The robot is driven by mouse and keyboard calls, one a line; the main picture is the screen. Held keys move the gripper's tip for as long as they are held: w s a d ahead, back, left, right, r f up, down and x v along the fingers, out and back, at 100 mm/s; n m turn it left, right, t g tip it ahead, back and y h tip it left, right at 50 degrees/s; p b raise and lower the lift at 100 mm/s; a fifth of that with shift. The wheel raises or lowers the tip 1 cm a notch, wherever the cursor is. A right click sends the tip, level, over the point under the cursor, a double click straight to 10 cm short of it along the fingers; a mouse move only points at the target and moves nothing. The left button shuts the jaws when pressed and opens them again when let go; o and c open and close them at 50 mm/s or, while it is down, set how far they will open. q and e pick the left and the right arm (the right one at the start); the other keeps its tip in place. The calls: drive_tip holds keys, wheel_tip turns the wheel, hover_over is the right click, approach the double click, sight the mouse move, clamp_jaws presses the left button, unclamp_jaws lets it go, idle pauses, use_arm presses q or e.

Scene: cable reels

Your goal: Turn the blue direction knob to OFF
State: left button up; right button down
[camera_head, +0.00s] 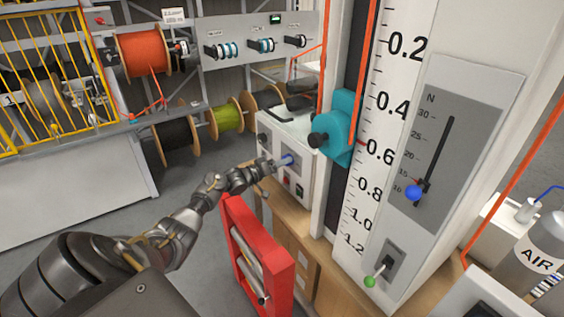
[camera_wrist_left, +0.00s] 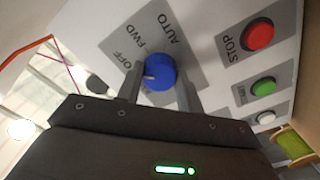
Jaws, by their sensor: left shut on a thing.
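The blue direction knob (camera_wrist_left: 160,72) sits on a grey label plate with the words OFF, FWD and AUTO on the white control box. A white mark shows on its left edge, on the OFF side; I cannot tell its exact setting. My left gripper (camera_wrist_left: 158,90) has one finger on each side of the knob and is shut on it. In the head view the knob (camera_head: 288,159) shows as a small blue spot at the tip of my left gripper (camera_head: 281,162), on the front of the control box (camera_head: 302,180). My right gripper is not in view.
A red STOP button (camera_wrist_left: 257,35) and a green START button (camera_wrist_left: 264,88) are beside the knob plate, with a white button (camera_wrist_left: 265,118) below. A red frame (camera_head: 262,255) stands below my left forearm. A tall scale panel (camera_head: 378,150) rises to the right.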

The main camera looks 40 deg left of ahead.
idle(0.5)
use_arm(q)
drive_tip(key=o, duration=1)
drive_tip(key=shift+b+v, duration=0.85)
drive_tip(key=shift+v, duration=4.55)
